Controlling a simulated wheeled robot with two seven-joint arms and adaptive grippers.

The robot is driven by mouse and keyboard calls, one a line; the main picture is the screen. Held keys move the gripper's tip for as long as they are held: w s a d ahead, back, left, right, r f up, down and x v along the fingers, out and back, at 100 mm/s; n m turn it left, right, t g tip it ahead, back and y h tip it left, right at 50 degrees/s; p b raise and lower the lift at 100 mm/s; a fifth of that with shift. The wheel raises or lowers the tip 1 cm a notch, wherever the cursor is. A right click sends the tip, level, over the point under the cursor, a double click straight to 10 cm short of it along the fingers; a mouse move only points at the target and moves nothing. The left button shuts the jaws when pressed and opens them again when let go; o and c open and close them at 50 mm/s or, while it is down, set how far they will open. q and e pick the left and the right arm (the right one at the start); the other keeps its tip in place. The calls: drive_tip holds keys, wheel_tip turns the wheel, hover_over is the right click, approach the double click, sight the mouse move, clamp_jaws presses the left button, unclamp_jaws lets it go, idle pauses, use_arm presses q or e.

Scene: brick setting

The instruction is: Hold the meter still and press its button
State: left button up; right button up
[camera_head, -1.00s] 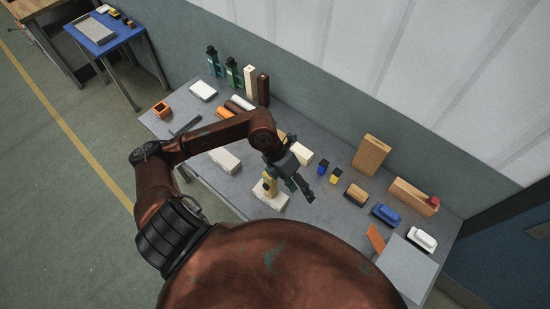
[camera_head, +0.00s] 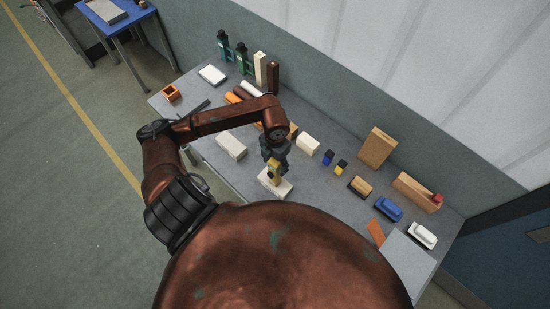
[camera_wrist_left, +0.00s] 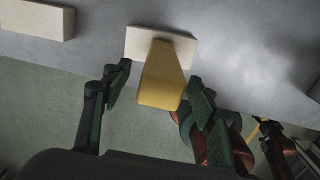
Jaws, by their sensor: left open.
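The meter appears to be the yellow upright body (camera_head: 274,168) on a pale flat base (camera_head: 281,188), near the front edge of the table. In the left wrist view the yellow body (camera_wrist_left: 161,80) rises from its cream base (camera_wrist_left: 138,42) toward the camera. My left gripper (camera_head: 275,163) points down over it. In the left wrist view my left gripper (camera_wrist_left: 158,98) is open, with one finger on each side of the yellow body; a gap shows at the left finger, and contact at the right one is unclear. I cannot make out a button. My right gripper is not in view.
The grey table (camera_head: 318,202) holds a white block (camera_head: 231,145) to the left and a cream block (camera_head: 307,146) behind. Small blue and yellow pieces (camera_head: 341,167), a blue-topped block (camera_head: 388,209) and a wooden block (camera_head: 377,148) stand to the right. Bottles (camera_head: 224,45) stand at the back.

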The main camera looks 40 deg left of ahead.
use_arm(q)
drive_tip(key=shift+f, duration=0.2)
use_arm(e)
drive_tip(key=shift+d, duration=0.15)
use_arm(q)
drive_tip(key=shift+c, duration=0.9)
drive_tip(key=c, duration=1.2)
drive_tip(key=shift+c, duration=0.2)
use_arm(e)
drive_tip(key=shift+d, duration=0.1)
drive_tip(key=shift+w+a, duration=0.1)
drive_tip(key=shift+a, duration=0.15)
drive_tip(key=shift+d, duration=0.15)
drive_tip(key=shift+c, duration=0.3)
